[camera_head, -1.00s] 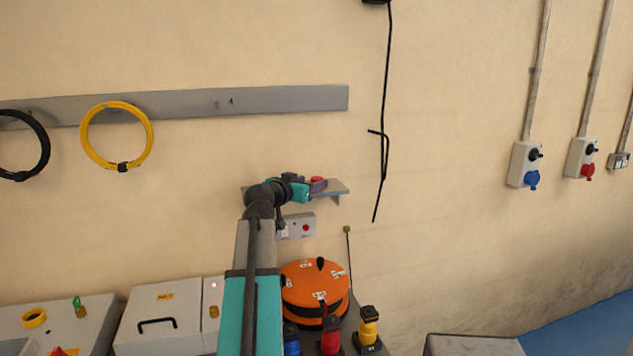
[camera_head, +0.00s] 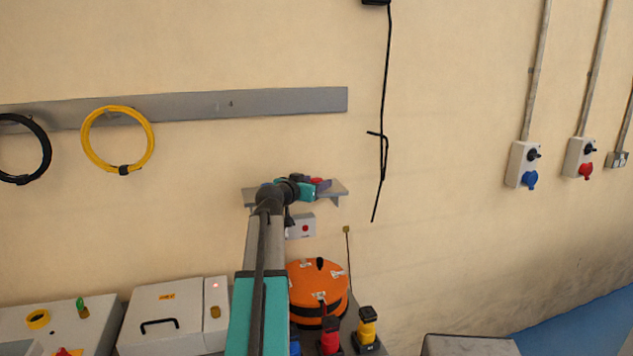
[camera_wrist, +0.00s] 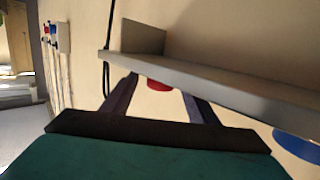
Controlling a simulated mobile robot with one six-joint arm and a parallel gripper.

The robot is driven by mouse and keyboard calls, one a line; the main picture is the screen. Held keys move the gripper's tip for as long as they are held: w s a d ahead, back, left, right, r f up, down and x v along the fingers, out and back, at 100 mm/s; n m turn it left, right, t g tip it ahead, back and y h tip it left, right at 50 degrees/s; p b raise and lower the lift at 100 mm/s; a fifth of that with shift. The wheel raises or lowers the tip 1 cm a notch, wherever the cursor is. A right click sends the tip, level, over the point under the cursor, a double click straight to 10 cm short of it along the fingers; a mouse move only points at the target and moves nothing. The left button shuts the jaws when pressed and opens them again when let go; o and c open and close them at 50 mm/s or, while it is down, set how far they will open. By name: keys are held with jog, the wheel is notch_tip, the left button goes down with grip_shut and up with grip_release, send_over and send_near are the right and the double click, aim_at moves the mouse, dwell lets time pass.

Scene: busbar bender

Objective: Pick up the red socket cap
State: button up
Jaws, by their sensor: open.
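The red socket cap (camera_head: 317,181) sits on a small grey wall shelf (camera_head: 338,193) in the head view, partly hidden by my gripper (camera_head: 322,184). In the wrist view, which looks upside down, the red cap (camera_wrist: 159,85) shows between the two dark fingers of my gripper (camera_wrist: 160,88), against the shelf (camera_wrist: 215,82). The fingers are apart, one on each side of the cap, with gaps visible. I cannot tell whether the fingertips reach fully around it.
A blue round thing (camera_wrist: 297,146) is by the shelf in the wrist view. Below the shelf are a grey wall box (camera_head: 301,226) and an orange cable reel (camera_head: 318,285). A black cable (camera_head: 384,150) hangs to the right. The wall between cable and sockets is clear.

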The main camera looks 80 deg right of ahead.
jog(key=shift+s+d+f, duration=0.1)
jog(key=shift+s+d, duration=0.1)
jog(key=shift+d, duration=0.45)
jog(key=shift+c, duration=0.2)
jog(key=c, duration=1.1)
